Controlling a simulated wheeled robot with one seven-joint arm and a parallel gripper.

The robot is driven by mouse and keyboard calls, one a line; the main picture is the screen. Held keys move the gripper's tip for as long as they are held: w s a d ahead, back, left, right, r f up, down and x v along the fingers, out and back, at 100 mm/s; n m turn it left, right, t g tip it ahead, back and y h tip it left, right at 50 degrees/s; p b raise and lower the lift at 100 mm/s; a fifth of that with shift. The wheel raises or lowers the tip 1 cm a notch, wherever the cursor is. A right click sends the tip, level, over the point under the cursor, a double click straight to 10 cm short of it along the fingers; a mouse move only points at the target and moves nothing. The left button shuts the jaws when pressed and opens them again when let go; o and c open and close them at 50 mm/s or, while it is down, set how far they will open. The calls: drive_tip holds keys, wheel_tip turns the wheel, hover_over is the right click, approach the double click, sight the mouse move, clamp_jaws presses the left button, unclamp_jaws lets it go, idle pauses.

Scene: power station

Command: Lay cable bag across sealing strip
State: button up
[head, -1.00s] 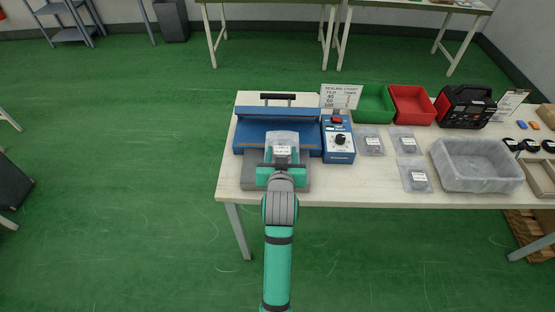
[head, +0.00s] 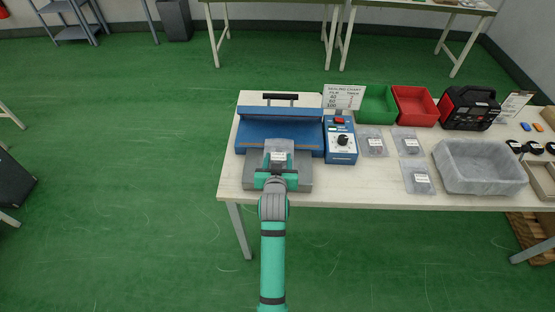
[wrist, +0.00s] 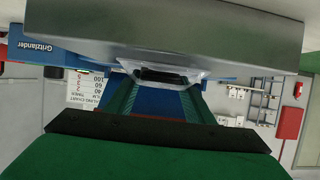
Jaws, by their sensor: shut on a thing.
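My gripper (head: 274,180) is over the grey front plate (head: 302,178) of the blue heat sealer (head: 262,142). It is shut on a clear cable bag (head: 279,147) with a white label and dark contents. The bag extends from the fingers toward the sealer's blue body. In the wrist view the bag (wrist: 165,70) shows between the two fingers, with the dark cable inside it. The sealing strip itself is hidden or too small to make out, so I cannot tell whether the bag touches it.
A blue control box (head: 340,140) with a knob stands right of the sealer, with a chart sign (head: 344,97) behind it. Several bagged cables lie farther right, beside a clear grey bin (head: 480,168). Green (head: 378,104) and red (head: 414,106) bins stand at the back.

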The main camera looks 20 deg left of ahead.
drive_tip(key=shift+s+d+f, duration=0.1)
drive_tip(key=o, duration=1.1)
